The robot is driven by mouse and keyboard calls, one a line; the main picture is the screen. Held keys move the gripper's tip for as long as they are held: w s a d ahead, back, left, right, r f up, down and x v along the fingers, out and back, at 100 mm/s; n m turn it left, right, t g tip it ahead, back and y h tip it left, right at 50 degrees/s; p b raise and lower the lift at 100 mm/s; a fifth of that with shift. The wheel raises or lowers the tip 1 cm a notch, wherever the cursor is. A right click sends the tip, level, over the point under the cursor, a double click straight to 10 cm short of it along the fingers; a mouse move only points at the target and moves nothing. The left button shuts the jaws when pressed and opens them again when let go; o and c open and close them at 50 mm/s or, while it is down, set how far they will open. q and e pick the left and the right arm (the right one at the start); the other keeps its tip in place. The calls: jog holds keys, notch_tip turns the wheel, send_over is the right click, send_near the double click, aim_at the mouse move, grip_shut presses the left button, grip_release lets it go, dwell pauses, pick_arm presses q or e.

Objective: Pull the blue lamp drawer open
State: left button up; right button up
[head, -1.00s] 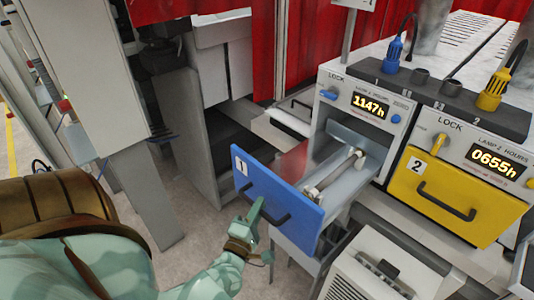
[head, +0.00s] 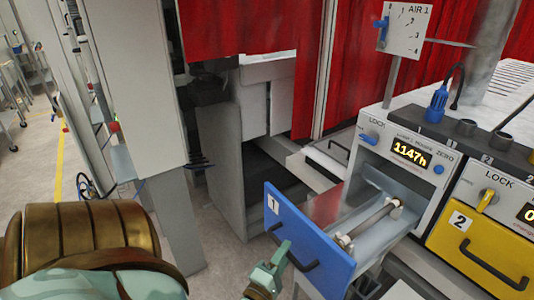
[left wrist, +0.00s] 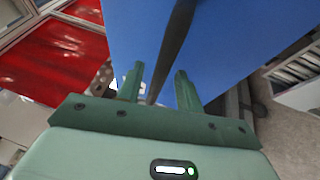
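The blue lamp drawer (head: 308,240), marked 1, stands pulled out from its cabinet, with a lamp tube (head: 365,224) visible inside. Its dark handle (head: 307,267) is on the front panel. In the left wrist view the blue front (left wrist: 225,35) fills the top, and the dark handle (left wrist: 176,40) runs between the two green fingers (left wrist: 159,85). The fingers are apart, with gaps showing beside the handle. My right gripper is not in view.
A yellow drawer (head: 478,260), marked 2, is shut at the right. Above the blue drawer is a panel with a LOCK knob (head: 370,138) and an hours display (head: 409,153). A grey post (head: 172,220) stands left of the drawer. Floor shows at the left.

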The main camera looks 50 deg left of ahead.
pick_arm(q)
jog(key=b+v, duration=0.3)
jog(key=v, duration=1.2)
